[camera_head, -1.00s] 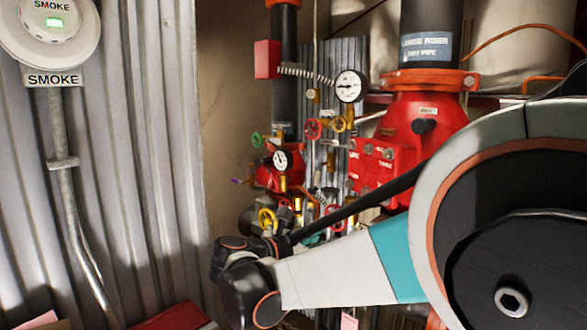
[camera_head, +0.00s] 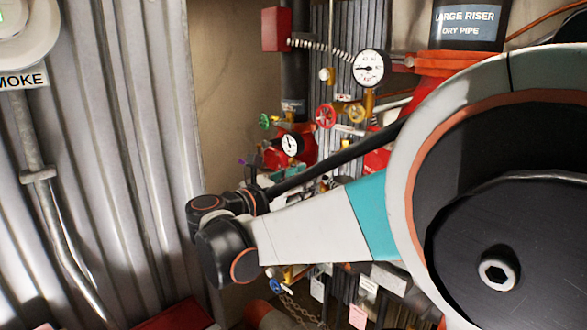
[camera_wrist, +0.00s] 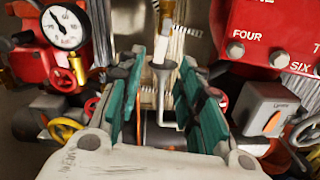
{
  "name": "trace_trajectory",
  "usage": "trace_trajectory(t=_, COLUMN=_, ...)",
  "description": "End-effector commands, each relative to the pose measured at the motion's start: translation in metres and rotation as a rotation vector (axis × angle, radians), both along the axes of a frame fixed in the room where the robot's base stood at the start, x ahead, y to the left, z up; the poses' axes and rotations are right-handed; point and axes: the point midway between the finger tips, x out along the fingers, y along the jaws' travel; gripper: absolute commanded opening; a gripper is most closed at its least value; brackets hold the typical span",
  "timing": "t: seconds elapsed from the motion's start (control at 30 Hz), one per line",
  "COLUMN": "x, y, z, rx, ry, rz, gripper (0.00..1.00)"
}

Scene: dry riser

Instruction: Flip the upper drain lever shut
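My gripper (camera_wrist: 158,95) is open in the wrist view, with its teal pads apart and nothing clamped between them. Between and beyond the pads, a brass and white vertical pipe (camera_wrist: 162,48) ends at a grey funnel (camera_wrist: 160,68). I cannot pick out the upper drain lever with certainty. In the head view, a small purple handle (camera_head: 245,161) shows left of the red valve body (camera_head: 292,145), but I cannot tell if it is that lever. My arm hides much of the lower valve cluster there, and my gripper is not clearly visible.
A pressure gauge (camera_wrist: 62,27) stands at the left of the wrist view, a red numbered housing (camera_wrist: 270,35) at the right. A grey box with an orange switch (camera_wrist: 272,108) and a yellow handwheel (camera_wrist: 62,130) flank my gripper. Corrugated metal wall (camera_head: 120,140) is at left.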

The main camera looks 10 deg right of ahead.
Motion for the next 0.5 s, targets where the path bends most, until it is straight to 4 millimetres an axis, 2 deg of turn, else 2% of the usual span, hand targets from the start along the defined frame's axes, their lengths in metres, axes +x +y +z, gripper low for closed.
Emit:
trace_trajectory(t=0.03, x=0.006, y=-0.010, z=0.001, rx=0.000, ry=0.000, rz=-0.004, gripper=0.33)
trace_trajectory(t=0.2, x=0.025, y=-0.035, z=0.001, rx=0.000, ry=0.000, rz=-0.003, gripper=0.33)
trace_trajectory(t=0.5, x=0.043, y=-0.060, z=0.000, rx=0.000, ry=0.000, rz=-0.001, gripper=0.33)
